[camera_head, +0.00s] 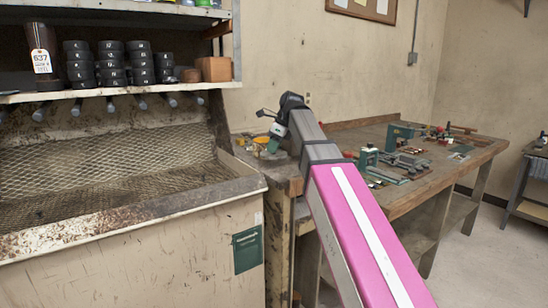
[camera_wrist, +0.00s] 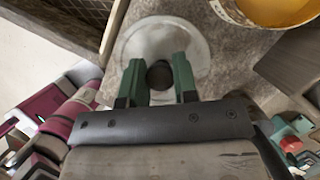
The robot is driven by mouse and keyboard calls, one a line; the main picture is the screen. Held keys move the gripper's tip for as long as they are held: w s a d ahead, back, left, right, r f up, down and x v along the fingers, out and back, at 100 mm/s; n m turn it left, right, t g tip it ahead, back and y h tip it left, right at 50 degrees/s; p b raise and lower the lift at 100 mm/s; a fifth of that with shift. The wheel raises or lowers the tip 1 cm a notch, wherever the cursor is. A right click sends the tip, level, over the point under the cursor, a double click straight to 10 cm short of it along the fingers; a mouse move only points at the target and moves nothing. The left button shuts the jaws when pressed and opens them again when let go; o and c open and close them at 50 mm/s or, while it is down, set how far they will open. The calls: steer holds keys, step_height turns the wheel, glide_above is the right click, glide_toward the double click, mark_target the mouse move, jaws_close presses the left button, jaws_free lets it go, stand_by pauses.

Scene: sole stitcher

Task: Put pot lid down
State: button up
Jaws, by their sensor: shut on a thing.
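The pot lid (camera_wrist: 140,43) is a pale grey, round disc with a dark round knob (camera_wrist: 160,75) at its middle. In the wrist view my gripper (camera_wrist: 158,68) has its two green fingers shut on the knob, one on each side. The lid is over a grey-brown, worn surface; I cannot tell whether it touches it. In the head view my gripper (camera_head: 274,144) is at the left end of the wooden workbench (camera_head: 430,178).
A container with yellow contents (camera_wrist: 275,10) stands close to the lid at upper right in the wrist view. Green tools (camera_head: 398,134) and loose parts lie farther along the bench. A mesh-backed cabinet (camera_head: 130,215) stands left of the bench.

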mark_target(274, 156)
steer(key=shift+f, duration=2)
steer(key=shift+f, duration=0.15)
steer(key=o, duration=0.9)
steer(key=v, duration=1.2)
steer(key=shift+s+d, duration=0.1)
